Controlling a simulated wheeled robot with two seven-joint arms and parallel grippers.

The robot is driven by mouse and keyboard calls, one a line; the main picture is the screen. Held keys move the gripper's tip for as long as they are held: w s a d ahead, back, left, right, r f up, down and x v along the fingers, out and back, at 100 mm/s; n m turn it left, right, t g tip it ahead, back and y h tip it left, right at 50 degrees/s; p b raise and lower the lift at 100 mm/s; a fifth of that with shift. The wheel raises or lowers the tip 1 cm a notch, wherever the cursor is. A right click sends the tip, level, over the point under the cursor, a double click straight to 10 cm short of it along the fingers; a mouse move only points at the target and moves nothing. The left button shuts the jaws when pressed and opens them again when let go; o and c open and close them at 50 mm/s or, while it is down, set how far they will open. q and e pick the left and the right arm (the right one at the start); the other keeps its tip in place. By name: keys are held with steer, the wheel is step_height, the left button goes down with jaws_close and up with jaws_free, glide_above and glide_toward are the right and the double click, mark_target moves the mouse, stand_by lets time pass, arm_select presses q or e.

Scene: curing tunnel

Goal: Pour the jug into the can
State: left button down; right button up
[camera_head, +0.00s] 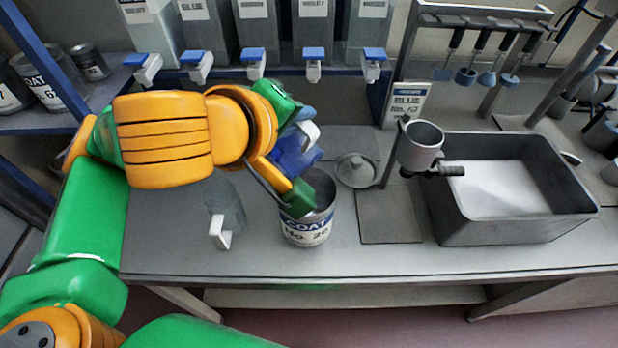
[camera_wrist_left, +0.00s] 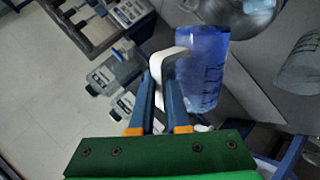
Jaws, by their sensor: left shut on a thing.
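The can (camera_head: 305,232), labelled COAT, stands on the bench with its mouth up, partly covered by my left gripper. My left gripper (camera_head: 301,126) is shut on the white handle of the blue-tinted jug (camera_head: 296,160). The jug is tilted and held above the can's mouth, near its back rim; I cannot tell whether anything flows. In the left wrist view, the fingers (camera_wrist_left: 158,88) close on the handle, and the clear jug (camera_wrist_left: 205,72) with blue contents and dark markings is beside them. My right gripper is not in view.
A lid (camera_head: 357,170) lies right of the can. A grey jug (camera_head: 226,205) stands left. A cup on a stand (camera_head: 420,146) and a grey basin (camera_head: 520,232) are further right. Tanks with blue-topped taps (camera_head: 254,62) line the back. A sign (camera_head: 405,103) stands behind.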

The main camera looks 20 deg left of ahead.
arm_select(q)
steer(key=a+p, duration=0.1)
steer(key=p, duration=0.1)
steer(key=w+a+n+g+h+p, duration=0.1)
steer(key=a+p, duration=0.1)
steer(key=shift+w+a+r+n+h, duration=0.15)
steer(key=shift+a+n+h, duration=0.1)
steer(key=shift+n+h, duration=0.05)
steer(key=w+a+f+n+g+h+b, duration=0.1)
steer(key=w+a+f+n+h+b, duration=0.2)
steer(key=b, duration=0.7)
steer(key=w+a+f+n+h+b, duration=0.4)
steer(key=a+f+n+h+b, duration=0.4)
steer(key=f, duration=0.5)
steer(key=a+h+b, duration=0.1)
steer(key=a+b, duration=0.1)
steer(key=a, duration=0.1)
steer(key=shift+a+f+g+h+b, duration=0.2)
steer(key=shift+f+g+h+b, duration=0.1)
steer(key=shift+g+b, duration=0.1)
